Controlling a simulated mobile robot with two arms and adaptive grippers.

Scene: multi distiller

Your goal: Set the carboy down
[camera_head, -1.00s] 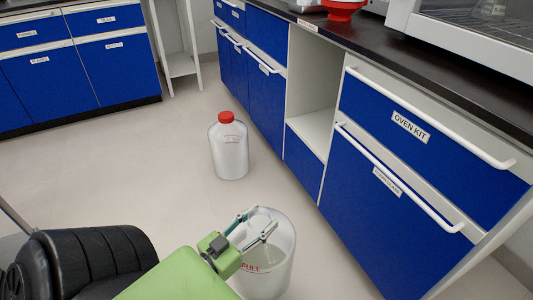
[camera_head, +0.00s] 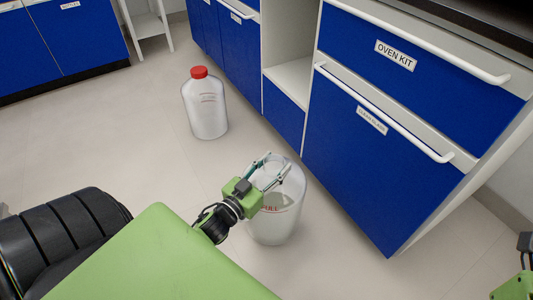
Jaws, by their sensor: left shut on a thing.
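My left gripper (camera_head: 276,163) is shut on the top of a translucent white carboy (camera_head: 277,222). The carboy is upright and uncapped as far as I see, with red lettering ending in "ULL" partly hidden by my arm. It is low, at or just above the floor; I cannot tell whether its base touches. My right gripper's jaws are not in view; only a piece of my right arm shows at the lower right edge.
A second white carboy with a red cap (camera_head: 206,108) stands on the floor farther back. Blue cabinets (camera_head: 390,130), one drawer labelled "OVEN KIT", line the right, close to the held carboy. Open floor (camera_head: 130,150) lies to the left.

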